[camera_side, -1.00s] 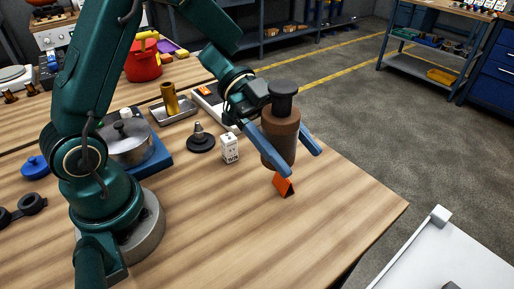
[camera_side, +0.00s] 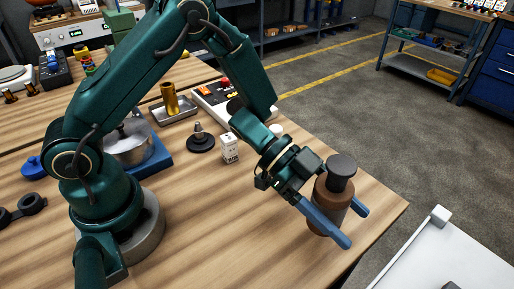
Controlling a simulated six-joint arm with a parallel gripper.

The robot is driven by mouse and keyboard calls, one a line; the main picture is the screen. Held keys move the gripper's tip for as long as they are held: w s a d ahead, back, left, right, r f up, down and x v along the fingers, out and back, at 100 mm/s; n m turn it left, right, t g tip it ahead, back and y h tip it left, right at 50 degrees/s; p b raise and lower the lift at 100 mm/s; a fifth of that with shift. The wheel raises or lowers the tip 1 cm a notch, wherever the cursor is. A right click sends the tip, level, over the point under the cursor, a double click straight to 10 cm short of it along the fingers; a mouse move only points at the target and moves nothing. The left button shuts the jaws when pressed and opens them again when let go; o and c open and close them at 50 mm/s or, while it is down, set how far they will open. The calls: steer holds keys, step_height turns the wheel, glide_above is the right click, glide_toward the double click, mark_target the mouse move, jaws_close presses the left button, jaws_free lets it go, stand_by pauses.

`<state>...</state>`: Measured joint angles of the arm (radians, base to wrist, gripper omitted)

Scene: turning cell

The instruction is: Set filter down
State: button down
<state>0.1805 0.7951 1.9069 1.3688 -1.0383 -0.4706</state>
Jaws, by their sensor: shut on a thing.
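The filter (camera_side: 332,190) is a brown cylinder with a dark grey knob-like top. It is upright near the front right edge of the wooden table (camera_side: 240,235). My gripper (camera_side: 348,228) has its two blue fingers around the brown body, one on each side, and is shut on it. The filter's base is low over the table top; I cannot tell whether it touches the wood.
A small white box (camera_side: 229,149) and a dark disc with a grey cone (camera_side: 200,140) stand left of the gripper. A metal tray with a brass cylinder (camera_side: 171,100) is farther back. The table is clear left of the filter. A white surface (camera_side: 440,262) lies beyond the table's right edge.

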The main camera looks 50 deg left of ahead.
steer(key=shift+f, duration=1.7)
jaws_free()
steer(key=shift+f, duration=0.15)
